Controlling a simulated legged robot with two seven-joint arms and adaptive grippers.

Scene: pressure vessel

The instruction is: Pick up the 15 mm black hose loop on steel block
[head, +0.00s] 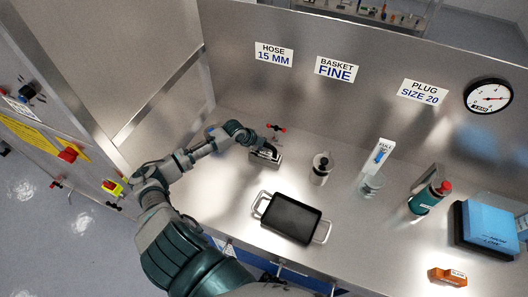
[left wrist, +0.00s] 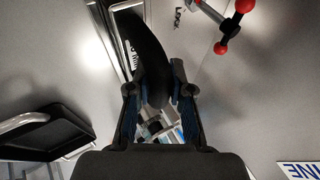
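The black hose loop (left wrist: 143,40) curves up from a steel block (left wrist: 92,25) in the left wrist view. Its near end lies between the two fingers of my left gripper (left wrist: 158,92). The fingers lean in close along both sides of the hose, with the dark blue pads seemingly against it. In the head view my left gripper (head: 257,143) is right above the steel block (head: 266,157), at the left of the bench. The gripper hides most of the loop there. My right gripper is not in view.
A red-ended valve handle (head: 276,128) stands just behind the block; it also shows in the left wrist view (left wrist: 228,27). A black tray (head: 291,219) with metal handles lies in front. A steel canister (head: 321,169) stands right of the block. The bench (head: 210,185) left of the tray is clear.

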